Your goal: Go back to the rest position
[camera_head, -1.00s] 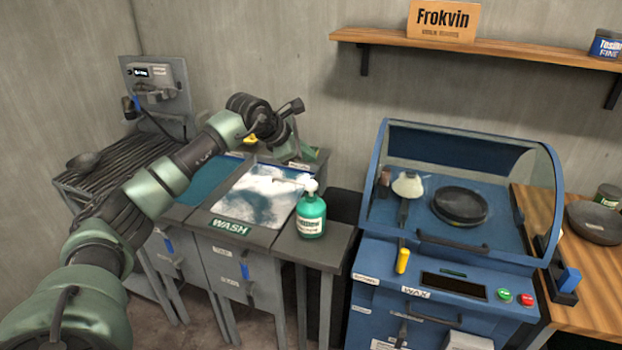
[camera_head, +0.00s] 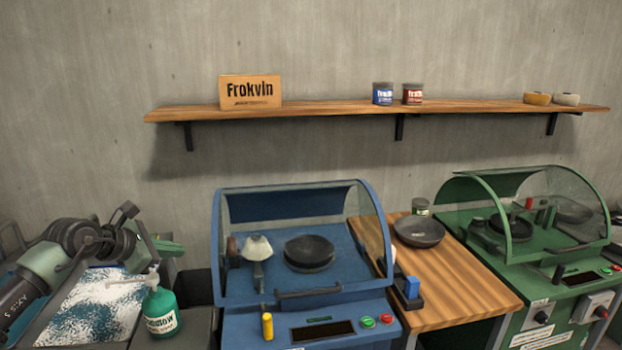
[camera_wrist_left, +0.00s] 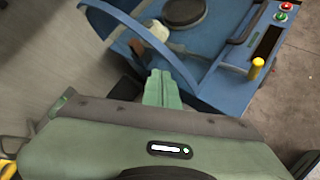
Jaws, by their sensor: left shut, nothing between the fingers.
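My left arm comes in from the left in the head view, over the wash station. The blue machine (camera_wrist_left: 215,75) lies beyond the fingertips there. My right gripper is not in either view.
A green soap bottle (camera_head: 161,312) stands at the basin's right edge. The blue wax machine (camera_head: 300,245) with a clear hood is right of it, then a wooden table (camera_head: 455,275) with a dark bowl (camera_head: 419,231), then a green machine (camera_head: 520,225). A shelf (camera_head: 330,107) runs above.

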